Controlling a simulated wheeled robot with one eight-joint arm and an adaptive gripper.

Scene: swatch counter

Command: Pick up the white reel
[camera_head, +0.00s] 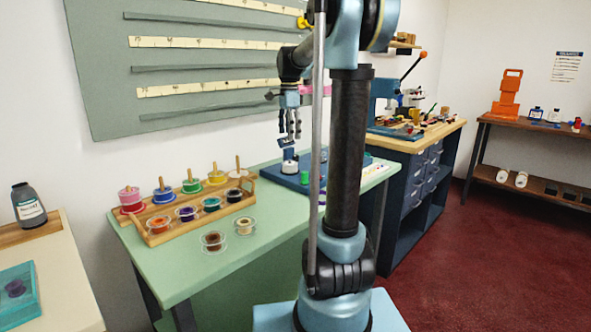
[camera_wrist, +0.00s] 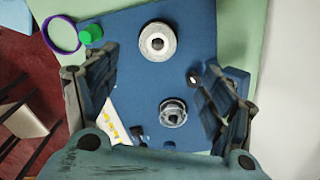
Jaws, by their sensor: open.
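My gripper (camera_head: 290,132) is open and empty above the blue board (camera_head: 268,172) on the green counter, pointing down. In the wrist view its fingers (camera_wrist: 158,88) stand apart on either side of the board (camera_wrist: 140,75). A white round piece (camera_head: 290,167) with a dark top stands on the board below the gripper. In the wrist view a pale disc with a grey centre (camera_wrist: 157,42) lies beyond the fingertips, and a smaller metallic round piece (camera_wrist: 172,113) lies between the fingers. A white reel (camera_head: 237,173) also sits on a peg at the rack's right end.
A wooden rack (camera_head: 172,214) holds several coloured reels. A brown reel (camera_head: 213,240) and a cream reel (camera_head: 245,226) lie loose in front. A green cylinder (camera_wrist: 92,34) and a purple ring (camera_wrist: 60,35) are near the board's corner. The counter's front left is clear.

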